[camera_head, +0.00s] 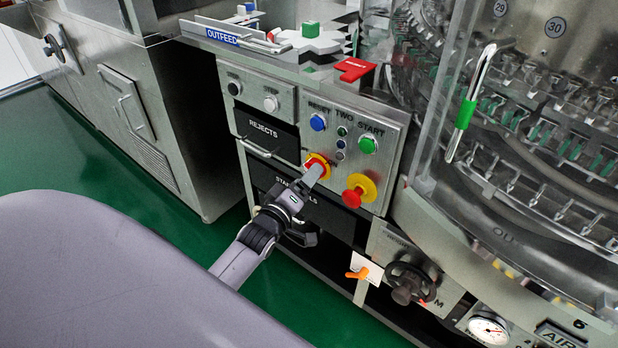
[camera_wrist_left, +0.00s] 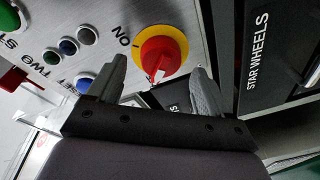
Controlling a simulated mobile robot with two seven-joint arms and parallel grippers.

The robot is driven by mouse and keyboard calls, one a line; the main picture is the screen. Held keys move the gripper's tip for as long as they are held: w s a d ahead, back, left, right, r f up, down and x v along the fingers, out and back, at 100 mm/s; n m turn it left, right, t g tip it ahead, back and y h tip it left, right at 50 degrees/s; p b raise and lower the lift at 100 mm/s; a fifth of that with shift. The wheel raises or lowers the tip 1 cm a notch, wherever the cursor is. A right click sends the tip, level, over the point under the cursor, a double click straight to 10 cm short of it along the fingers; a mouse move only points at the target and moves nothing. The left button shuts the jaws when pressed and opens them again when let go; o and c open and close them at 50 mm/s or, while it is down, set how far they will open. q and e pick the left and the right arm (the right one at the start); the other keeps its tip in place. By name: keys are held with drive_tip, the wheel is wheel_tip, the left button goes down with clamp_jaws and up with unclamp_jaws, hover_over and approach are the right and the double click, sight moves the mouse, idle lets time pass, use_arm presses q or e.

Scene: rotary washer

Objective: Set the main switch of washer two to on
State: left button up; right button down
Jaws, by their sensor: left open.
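The main switch (camera_head: 325,159) is a red knob on a yellow disc, low on the washer two panel. In the left wrist view the red knob (camera_wrist_left: 158,56) sits beside the printed word ON, with a dark tick mark on the disc on that side. The knob's exact angle is hard to tell. My left gripper (camera_head: 308,183) is open in front of the switch. In the left wrist view its fingers (camera_wrist_left: 158,70) stand on either side of the knob; contact is not clear. In the head view the gripper partly hides the switch. My right gripper is not in view.
A red mushroom button (camera_head: 352,198) on a yellow ring is close to the right of the switch. Blue RESET (camera_head: 318,122) and green START (camera_head: 367,145) buttons are above. The REJECTS drawer (camera_head: 268,130) is left, a black handwheel (camera_head: 408,283) below.

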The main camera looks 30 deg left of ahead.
use_arm(q)
drive_tip(key=shift+w+a, duration=0.1)
drive_tip(key=shift+w, duration=1.1)
drive_tip(key=c, duration=1)
drive_tip(key=shift+c, duration=0.2)
drive_tip(key=shift+f+m, duration=0.1)
drive_tip(key=shift+m, duration=0.3)
drive_tip(key=m+h+b, duration=0.1)
drive_tip(key=m, duration=0.5)
drive_tip(key=m+t+h+b, duration=0.1)
drive_tip(key=m, duration=0.5)
drive_tip(key=m+t+h, duration=0.1)
drive_tip(key=m, duration=0.5)
drive_tip(key=shift+a+f+m+b, duration=0.15)
drive_tip(key=shift+f+m+b, duration=0.1)
drive_tip(key=shift+m+b, duration=0.15)
drive_tip(key=shift+m, duration=0.3)
